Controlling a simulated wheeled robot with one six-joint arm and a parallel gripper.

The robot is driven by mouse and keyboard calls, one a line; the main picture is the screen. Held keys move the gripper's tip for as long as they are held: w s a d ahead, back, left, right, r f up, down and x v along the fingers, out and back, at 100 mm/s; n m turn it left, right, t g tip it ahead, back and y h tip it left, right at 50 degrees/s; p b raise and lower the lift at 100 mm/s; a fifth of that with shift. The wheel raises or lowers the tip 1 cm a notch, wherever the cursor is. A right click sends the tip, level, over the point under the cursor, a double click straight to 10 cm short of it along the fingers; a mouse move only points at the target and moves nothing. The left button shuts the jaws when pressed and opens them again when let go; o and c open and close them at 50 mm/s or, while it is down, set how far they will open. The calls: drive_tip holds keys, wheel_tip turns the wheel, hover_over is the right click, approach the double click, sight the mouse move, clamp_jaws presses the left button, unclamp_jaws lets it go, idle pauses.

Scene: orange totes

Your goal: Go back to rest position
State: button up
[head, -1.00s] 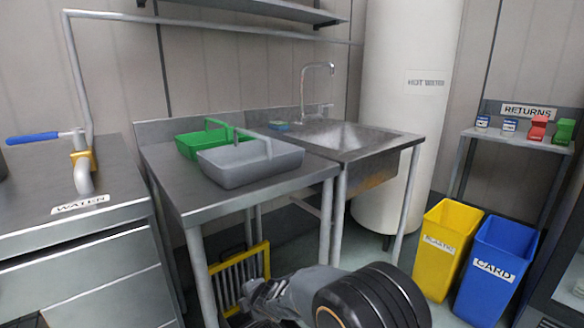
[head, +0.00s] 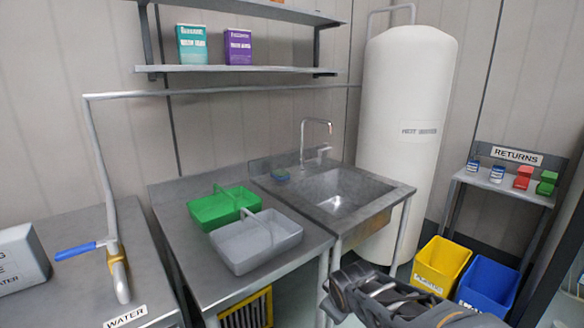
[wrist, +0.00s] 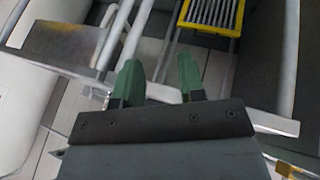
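My gripper (wrist: 157,75) shows in the wrist view as two green fingers with a clear gap between them. Nothing is held in the gap. Below it in that view are table legs, the floor and a yellow-framed rack (wrist: 211,15). In the head view my arm rises from the bottom edge, right of centre, in front of the sink unit. The fingertips cannot be made out there.
A steel table holds a green caddy (head: 222,207) and a grey caddy (head: 256,243). A sink (head: 345,190) stands beside it, with a white tank (head: 405,140) behind. Yellow (head: 440,266) and blue (head: 487,284) bins stand at right. A water pipe (head: 117,268) is at left.

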drive_tip(key=s+d+r+m+g+p, duration=0.2)
drive_tip(key=s+d+r+m+p, duration=0.3)
drive_tip(key=s+r+m+p, duration=0.3)
drive_tip(key=s+r+p, duration=0.4)
drive_tip(key=s+r, duration=0.1)
drive_tip(key=r, duration=0.3)
drive_tip(key=shift+d+r+m+g, duration=0.2)
drive_tip(key=shift+r+m+g, duration=0.1)
drive_tip(key=shift+m, duration=0.1)
drive_tip(key=shift+f, duration=0.1)
